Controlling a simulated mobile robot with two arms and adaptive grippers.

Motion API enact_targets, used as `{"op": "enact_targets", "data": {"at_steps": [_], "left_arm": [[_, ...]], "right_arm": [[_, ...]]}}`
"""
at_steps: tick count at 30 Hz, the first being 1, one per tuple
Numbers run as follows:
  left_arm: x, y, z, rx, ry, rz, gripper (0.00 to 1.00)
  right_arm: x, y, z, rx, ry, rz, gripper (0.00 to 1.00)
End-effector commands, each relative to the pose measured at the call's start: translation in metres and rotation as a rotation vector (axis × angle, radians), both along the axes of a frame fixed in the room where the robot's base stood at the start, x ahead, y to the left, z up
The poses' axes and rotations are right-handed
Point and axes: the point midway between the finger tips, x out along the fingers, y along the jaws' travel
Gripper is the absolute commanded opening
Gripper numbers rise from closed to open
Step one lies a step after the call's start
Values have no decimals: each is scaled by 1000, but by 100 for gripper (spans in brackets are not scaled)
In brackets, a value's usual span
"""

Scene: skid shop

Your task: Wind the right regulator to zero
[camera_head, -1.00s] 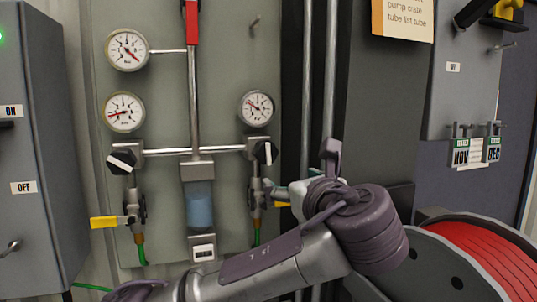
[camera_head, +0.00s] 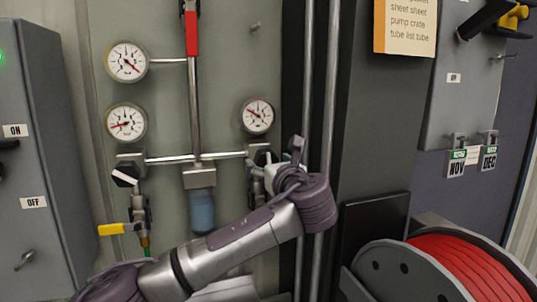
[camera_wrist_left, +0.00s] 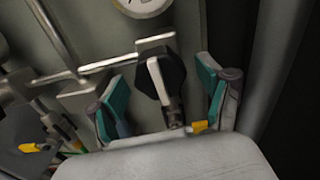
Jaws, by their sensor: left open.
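The right regulator is a black knob with a white bar. In the head view only part of the knob (camera_head: 263,157) shows, behind my left gripper (camera_head: 268,172). In the left wrist view the knob (camera_wrist_left: 161,76) stands between the two teal fingertip pads of my left gripper (camera_wrist_left: 163,97), which is open and apart from it on both sides. The right gauge (camera_head: 257,115) is above the knob, with a red needle pointing to the upper left. My right gripper is not in view.
The left regulator knob (camera_head: 125,176) sits on the same pipe, with a yellow-handled valve (camera_head: 112,229) below. A blue filter bowl (camera_head: 201,211) hangs between them. Vertical pipes (camera_head: 322,120) run close to my wrist. A red hose reel (camera_head: 465,262) stands lower right.

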Motion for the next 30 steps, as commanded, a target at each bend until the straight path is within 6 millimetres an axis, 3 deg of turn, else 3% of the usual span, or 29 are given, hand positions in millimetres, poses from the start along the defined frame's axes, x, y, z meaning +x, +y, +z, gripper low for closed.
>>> {"op": "enact_targets", "data": {"at_steps": [10,21,30], "left_arm": [[4,2,-1,0,0,0,79],[4,1,-1,0,0,0,19],[4,1,-2,-39,-13,0,18]], "right_arm": [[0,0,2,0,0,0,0],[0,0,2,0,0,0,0],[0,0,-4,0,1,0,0]]}}
